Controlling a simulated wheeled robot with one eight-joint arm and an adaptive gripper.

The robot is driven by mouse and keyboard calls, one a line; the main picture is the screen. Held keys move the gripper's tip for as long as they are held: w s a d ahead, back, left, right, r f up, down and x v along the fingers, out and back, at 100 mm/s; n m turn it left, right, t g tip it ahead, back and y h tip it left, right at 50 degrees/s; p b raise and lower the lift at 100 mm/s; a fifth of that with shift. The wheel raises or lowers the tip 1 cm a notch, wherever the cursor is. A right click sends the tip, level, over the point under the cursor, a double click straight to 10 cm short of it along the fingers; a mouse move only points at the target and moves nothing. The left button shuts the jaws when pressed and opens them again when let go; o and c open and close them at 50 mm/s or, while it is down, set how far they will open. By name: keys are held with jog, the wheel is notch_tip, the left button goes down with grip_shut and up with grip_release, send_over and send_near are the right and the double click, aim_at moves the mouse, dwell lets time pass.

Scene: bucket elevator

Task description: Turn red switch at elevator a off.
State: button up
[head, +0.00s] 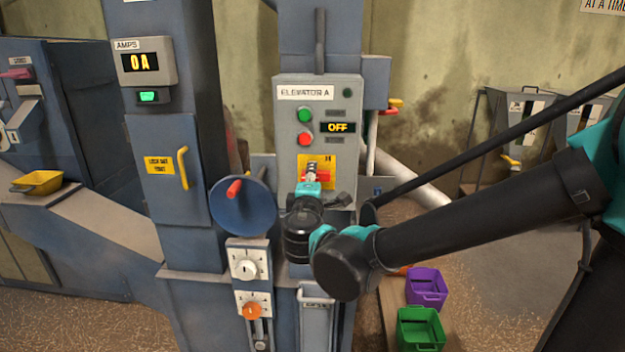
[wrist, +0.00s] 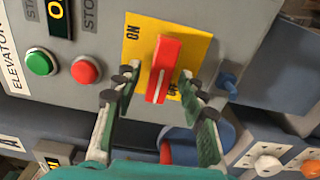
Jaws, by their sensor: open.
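The red switch (wrist: 165,62) is a flat handle on a yellow plate (wrist: 194,45) on the grey Elevator A panel (head: 284,130). In the wrist view, ON is printed near the plate's upper left and OFF near the handle's lower right. My gripper (wrist: 154,84) is open, with one finger on each side of the handle. I cannot tell whether either fingertip touches it. In the head view, my gripper (head: 313,177) is in front of the yellow plate (head: 330,160) and hides part of the switch. The panel display (head: 338,127) reads OFF.
A green button (head: 305,114) and a red button (head: 305,139) sit above the switch. A blue handwheel (head: 240,212) juts out at the left. Purple (head: 426,286) and green (head: 420,328) bins stand low at the right.

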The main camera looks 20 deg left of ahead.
jog(key=v, duration=1.2)
